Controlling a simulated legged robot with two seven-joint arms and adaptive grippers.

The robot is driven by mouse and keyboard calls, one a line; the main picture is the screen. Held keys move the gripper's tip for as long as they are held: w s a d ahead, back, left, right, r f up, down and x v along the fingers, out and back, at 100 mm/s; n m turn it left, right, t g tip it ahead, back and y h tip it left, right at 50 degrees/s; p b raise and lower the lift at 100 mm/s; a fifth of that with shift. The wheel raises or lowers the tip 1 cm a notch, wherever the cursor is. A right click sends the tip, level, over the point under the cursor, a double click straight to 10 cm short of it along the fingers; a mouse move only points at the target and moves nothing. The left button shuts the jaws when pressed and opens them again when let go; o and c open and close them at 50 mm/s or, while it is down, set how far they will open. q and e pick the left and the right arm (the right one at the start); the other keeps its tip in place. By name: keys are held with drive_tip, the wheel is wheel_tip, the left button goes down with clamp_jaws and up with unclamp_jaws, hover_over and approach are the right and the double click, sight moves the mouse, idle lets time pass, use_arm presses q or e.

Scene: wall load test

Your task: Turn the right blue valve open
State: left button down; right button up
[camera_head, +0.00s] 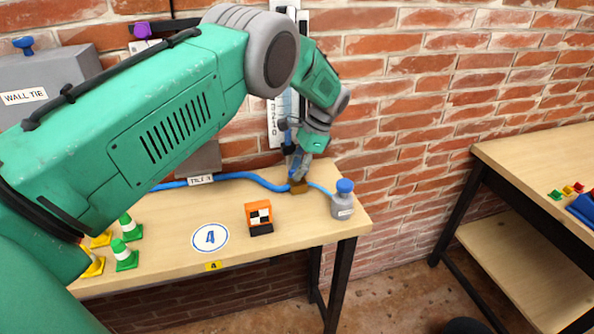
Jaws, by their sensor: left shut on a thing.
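My left arm comes in from the left and reaches across the table. Its gripper (299,168) points down at the blue hose near the table's back right edge. It is shut on the right blue valve, whose handle is mostly hidden between the fingers. The valve's brass-brown body (299,187) shows just below the fingertips, in line with the blue hose (243,177). The handle's exact angle cannot be told. My right gripper is not in view.
A grey bottle with a blue cap (343,200) stands right of the valve. An orange block (259,217) and small cones (125,256) are on the wooden table (185,282). A brick wall (420,100) rises behind. A second table (535,165) is at right.

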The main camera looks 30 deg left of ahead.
use_arm(q)
drive_tip(key=shift+w+d+r, duration=0.1)
drive_tip(key=shift+w+d, duration=0.05)
drive_tip(key=shift+w, duration=0.05)
drive_tip(key=c, duration=1.9)
unclamp_jaws()
drive_tip(key=o, duration=0.3)
drive_tip(key=shift+w, duration=0.15)
drive_tip(key=shift+o, duration=0.2)
drive_tip(key=shift+r, duration=0.1)
drive_tip(key=v, duration=1.1)
drive_tip(key=shift+w+r, duration=0.2)
drive_tip(key=shift+d, duration=0.1)
